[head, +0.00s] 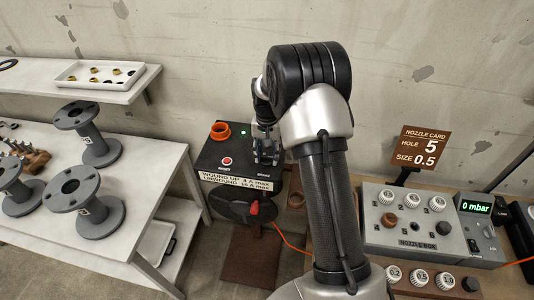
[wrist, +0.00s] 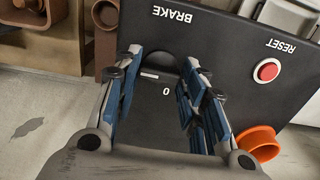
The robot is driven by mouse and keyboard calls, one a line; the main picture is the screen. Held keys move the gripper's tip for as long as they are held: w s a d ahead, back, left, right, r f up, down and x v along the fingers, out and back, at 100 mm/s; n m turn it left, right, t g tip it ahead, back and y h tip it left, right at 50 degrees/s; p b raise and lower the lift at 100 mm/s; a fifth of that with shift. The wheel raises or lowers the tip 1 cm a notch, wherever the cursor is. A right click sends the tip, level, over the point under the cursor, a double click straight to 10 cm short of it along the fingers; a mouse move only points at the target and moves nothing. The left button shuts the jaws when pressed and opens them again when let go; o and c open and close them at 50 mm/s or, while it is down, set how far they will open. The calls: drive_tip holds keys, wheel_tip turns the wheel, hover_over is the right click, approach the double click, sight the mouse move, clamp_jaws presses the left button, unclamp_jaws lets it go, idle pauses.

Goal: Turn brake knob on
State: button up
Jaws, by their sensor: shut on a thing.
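The black control box (head: 212,158) stands at the centre of the head view, with a small green light on top. In the wrist view its panel (wrist: 225,45) appears upside down, with the BRAKE label and a 0 mark. The dark brake knob (wrist: 164,62) shows partly between the fingers, just by the BRAKE label. My gripper (head: 266,150) reaches down onto the right side of the box. In the wrist view my gripper (wrist: 162,57) has its blue-padded fingers either side of the knob, shut on it. The knob's exact pointing is hard to tell.
A red RESET button (wrist: 267,70) and an orange ring (wrist: 258,142) are on the box near my gripper. A black wheel with a red handle (head: 254,208) is below its front. A nozzle box (head: 412,222) stands right; a table with grey spools (head: 84,192) stands left.

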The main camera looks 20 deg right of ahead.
sight(267, 157)
drive_tip(key=o, duration=1.1)
drive_tip(key=shift+c, duration=0.2)
wheel_tip(267, 157, up, 12)
